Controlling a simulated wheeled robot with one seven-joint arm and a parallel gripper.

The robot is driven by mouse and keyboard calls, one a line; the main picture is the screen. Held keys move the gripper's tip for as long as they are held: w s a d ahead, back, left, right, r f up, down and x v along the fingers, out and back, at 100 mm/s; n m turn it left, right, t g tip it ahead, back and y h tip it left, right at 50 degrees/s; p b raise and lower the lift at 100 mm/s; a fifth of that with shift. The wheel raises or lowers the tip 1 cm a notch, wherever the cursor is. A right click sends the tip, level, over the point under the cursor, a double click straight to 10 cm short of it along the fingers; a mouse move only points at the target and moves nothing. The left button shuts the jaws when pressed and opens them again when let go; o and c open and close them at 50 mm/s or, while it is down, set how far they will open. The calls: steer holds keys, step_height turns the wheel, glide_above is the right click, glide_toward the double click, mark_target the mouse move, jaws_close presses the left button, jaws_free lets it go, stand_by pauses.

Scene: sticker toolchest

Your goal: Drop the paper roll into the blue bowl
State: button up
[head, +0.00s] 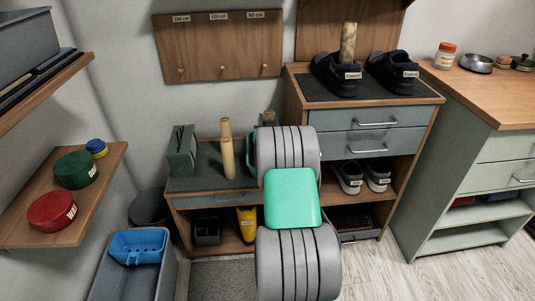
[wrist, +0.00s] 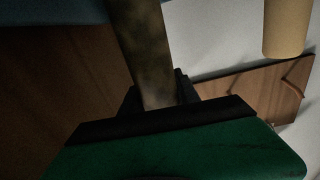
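A mottled brown roll, which I take to be the paper roll, shows its top (head: 268,117) behind my arm in the head view. In the wrist view the roll (wrist: 146,50) rises, tilted, from between the dark fingers of my gripper (wrist: 160,98). The fingers appear shut on it, though their tips are mostly hidden. In the head view my arm hides most of the gripper, above the cabinet. A small blue round container (head: 97,146) with a yellow band sits on the left wall shelf. It is the nearest match to a blue bowl, but its inside is not visible.
Red (head: 52,211) and green (head: 76,169) round containers share the left shelf. A blue caddy (head: 137,244) lies in a grey bin below. Tan rolls (head: 227,155) and a green box (head: 182,150) stand on the cabinet. Another roll (head: 348,42) stands by black shoes.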

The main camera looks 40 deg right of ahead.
steer(key=o, duration=0.5)
steer(key=p+v, duration=0.2)
steer(key=v, duration=0.6)
steer(key=shift+r, duration=0.1)
steer(key=shift+r, duration=0.1)
